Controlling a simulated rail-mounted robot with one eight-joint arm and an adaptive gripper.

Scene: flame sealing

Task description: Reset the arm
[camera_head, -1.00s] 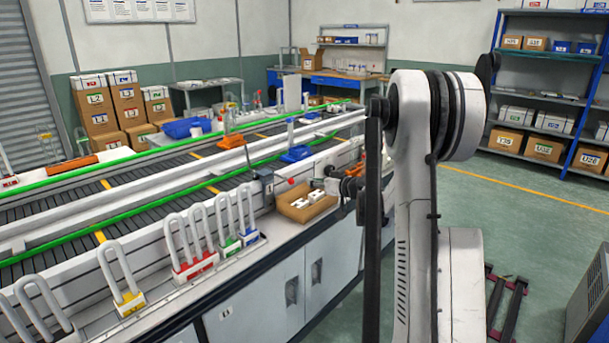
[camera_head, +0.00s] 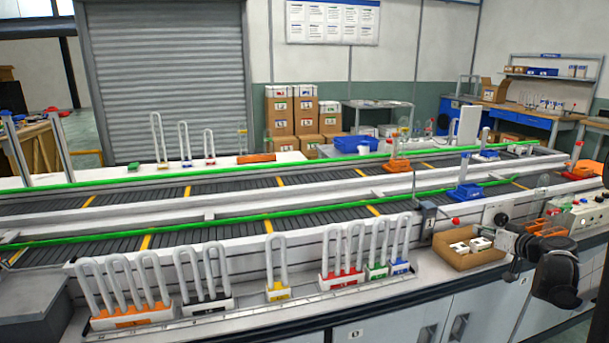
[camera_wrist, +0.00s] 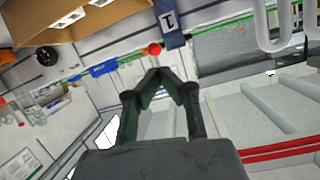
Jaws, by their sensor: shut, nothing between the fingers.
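My gripper (camera_head: 512,240) shows at the right of the head view, dark, just right of an open cardboard box and above the front of the bench. In the wrist view my gripper (camera_wrist: 160,76) has its two dark fingers drawn together at the tips, with nothing between them. The dark wrist part behind it (camera_head: 557,275) hides some of the bench edge. The rest of my arm is mostly out of the head view.
The cardboard box (camera_head: 465,259) holds small white items. Racks of looped glass tubes, including an orange-based one (camera_head: 130,318), line the bench front. A two-lane conveyor (camera_head: 310,187) runs behind. A red ball (camera_wrist: 154,48) shows beyond my fingertips.

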